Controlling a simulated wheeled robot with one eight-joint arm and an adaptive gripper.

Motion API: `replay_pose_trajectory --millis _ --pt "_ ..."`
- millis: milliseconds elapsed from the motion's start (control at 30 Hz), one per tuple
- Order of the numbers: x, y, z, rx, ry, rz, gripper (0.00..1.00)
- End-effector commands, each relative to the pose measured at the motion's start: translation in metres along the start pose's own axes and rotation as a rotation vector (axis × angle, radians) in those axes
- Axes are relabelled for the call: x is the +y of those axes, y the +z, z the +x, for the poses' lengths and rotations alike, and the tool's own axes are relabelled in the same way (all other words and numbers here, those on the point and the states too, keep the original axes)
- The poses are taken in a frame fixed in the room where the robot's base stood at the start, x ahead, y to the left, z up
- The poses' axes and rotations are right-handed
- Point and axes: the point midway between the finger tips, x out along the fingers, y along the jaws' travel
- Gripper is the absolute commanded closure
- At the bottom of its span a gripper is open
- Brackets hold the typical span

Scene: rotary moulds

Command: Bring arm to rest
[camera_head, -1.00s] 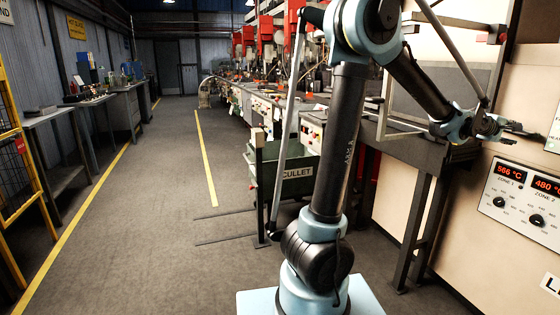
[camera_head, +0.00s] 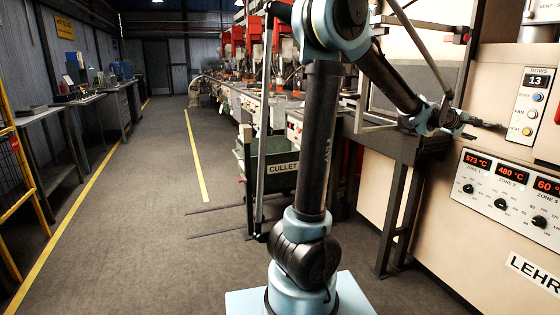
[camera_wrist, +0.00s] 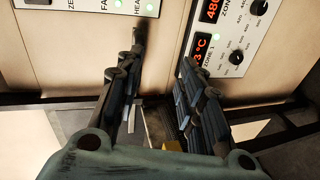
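My gripper (camera_head: 484,124) is at the end of my bent arm, at the right of the head view, in front of the lehr's cream front wall. In the wrist view the two dark fingers of my gripper (camera_wrist: 164,52) stand apart, with nothing held between their tips. The wall and its control panels show past the fingers. In the head view the gripper is small and seen from the side.
The lehr panel (camera_head: 512,198) with red temperature readouts is at right, below a ROWS panel (camera_head: 530,103). A dark stand (camera_head: 398,215) is beneath my forearm. A green CULLET bin (camera_head: 276,165) is behind my arm. Benches (camera_head: 60,112) line the left; the grey aisle (camera_head: 150,190) is clear.

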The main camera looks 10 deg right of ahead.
Motion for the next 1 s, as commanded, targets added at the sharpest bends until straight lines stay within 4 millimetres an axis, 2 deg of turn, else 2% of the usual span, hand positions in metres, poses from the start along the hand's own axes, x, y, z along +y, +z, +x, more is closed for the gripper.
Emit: replay_pose_trajectory --millis 267,400,600,800,1000 --pt "-0.032 -0.062 -0.059 0.064 -0.102 0.094 0.65" --pt "-0.065 -0.104 -0.111 0.106 -0.197 0.161 0.65" --pt "-0.118 -0.151 -0.195 0.154 -0.354 0.248 0.65" --pt "-0.177 -0.178 -0.282 0.183 -0.520 0.307 0.65" --pt "-0.236 -0.184 -0.367 0.190 -0.689 0.340 0.65"
